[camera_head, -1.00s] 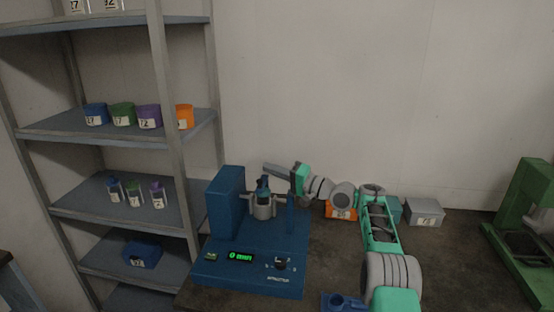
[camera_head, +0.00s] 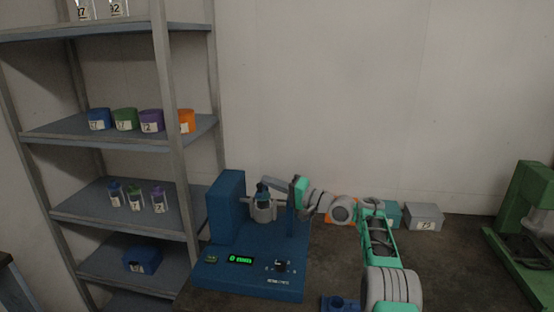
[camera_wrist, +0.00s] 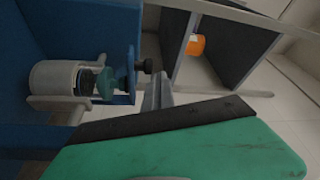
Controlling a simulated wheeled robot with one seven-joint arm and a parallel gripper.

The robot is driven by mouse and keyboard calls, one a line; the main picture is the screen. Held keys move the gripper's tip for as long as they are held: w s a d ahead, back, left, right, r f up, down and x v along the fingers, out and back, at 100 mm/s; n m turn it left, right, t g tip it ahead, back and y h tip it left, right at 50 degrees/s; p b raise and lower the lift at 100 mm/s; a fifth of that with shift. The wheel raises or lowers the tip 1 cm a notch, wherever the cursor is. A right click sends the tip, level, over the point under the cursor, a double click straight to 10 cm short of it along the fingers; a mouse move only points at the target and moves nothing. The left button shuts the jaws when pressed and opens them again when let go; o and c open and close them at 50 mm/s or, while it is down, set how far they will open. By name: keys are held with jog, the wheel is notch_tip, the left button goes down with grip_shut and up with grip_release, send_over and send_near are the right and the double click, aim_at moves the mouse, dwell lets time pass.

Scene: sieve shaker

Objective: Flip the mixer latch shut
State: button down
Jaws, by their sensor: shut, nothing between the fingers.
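The blue mixer (camera_head: 225,215) stands on the table at lower centre, with a green-lit display on its front. A capped vial (camera_head: 262,193) sits in its pale grey holder (camera_head: 263,212). In the wrist view the holder (camera_wrist: 52,80) lies sideways, with the vial's teal cap (camera_wrist: 108,83) toward a blue bracket (camera_wrist: 131,68). A dark knob (camera_wrist: 147,66) sticks out from that bracket; it may be the latch, but I cannot tell its state. My gripper (camera_head: 275,182) is shut and empty, just above and beside the vial. Its grey fingers (camera_wrist: 157,92) appear close to the knob; contact is unclear.
A shelf rack (camera_head: 165,150) with coloured containers stands at the left. Behind my arm are a teal box (camera_head: 389,213) and a grey box (camera_head: 423,216). A green machine (camera_head: 525,220) stands at the right. A small blue item (camera_head: 340,303) is at the front.

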jog(key=shift+f, duration=0.55)
notch_tip(320, 180, up, 6)
jog(key=p, duration=0.4)
jog(key=s+d+f+b, duration=0.2)
jog(key=d+f+b, duration=0.1)
jog(key=d, duration=0.6)
jog(key=shift+d+f, duration=0.15)
jog(key=shift+f, duration=0.5)
